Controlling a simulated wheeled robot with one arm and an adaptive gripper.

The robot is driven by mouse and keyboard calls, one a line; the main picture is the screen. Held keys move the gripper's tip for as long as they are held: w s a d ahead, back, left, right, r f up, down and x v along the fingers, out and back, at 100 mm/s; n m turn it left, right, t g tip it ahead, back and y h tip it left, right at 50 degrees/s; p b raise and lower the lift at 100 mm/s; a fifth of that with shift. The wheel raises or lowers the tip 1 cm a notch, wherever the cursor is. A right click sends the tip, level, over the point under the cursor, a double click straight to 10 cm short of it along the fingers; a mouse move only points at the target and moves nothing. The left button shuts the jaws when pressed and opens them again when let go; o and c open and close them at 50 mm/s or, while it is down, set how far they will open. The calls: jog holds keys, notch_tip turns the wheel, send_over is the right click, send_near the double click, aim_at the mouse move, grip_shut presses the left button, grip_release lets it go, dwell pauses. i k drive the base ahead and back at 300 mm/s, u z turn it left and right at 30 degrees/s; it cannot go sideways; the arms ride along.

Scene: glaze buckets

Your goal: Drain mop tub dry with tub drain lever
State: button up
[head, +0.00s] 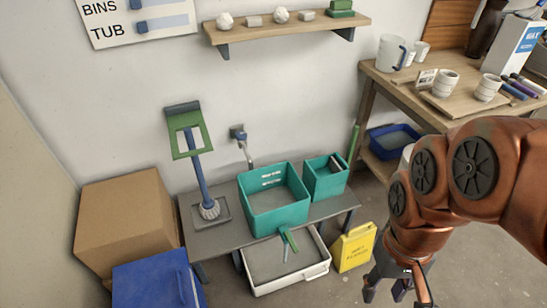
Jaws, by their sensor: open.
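A white tub (258,290) with grey contents sits low in front of the grey bench; it looks like the mop tub. A small green lever-like piece (289,239) hangs at the front of the large teal bin (270,218), above the tub. A tall blue post with a green frame-shaped head (190,131) stands on a plate at the bench's left end. I cannot tell which of these is the tub drain lever. My gripper (398,291) is open and empty at the bottom edge, right of the tub and apart from it.
A smaller teal bin (325,184) stands beside the large one, with a blue-handled wall tap (238,133) behind. A yellow floor sign (354,247) stands between the tub and my arm. A blue box (150,284) and cardboard box (125,215) are left. A wooden table (395,92) is right.

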aim_at(289, 238)
jog(key=k, duration=1.15)
jog(key=z, duration=0.35)
jog(key=i, duration=0.7)
jog(key=u, duration=0.35)
